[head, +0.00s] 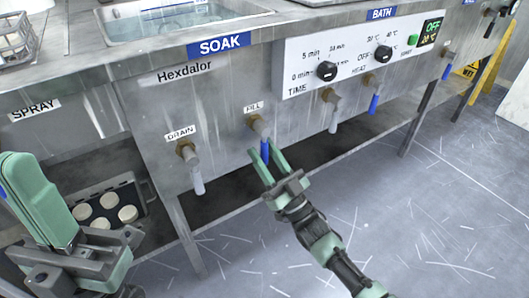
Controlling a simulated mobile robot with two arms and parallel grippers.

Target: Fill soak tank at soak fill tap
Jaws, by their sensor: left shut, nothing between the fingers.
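My left gripper (28,190) is shut and empty at the lower left, well away from the tap.
The drain tap (187,152) with a white lever is left of the fill tap. Right of it are the bath's control panel (335,62) and more taps. A dark tray (143,207) with pale discs sits on the lower shelf. A yellow sign (487,75) stands at right. Open floor lies in front.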

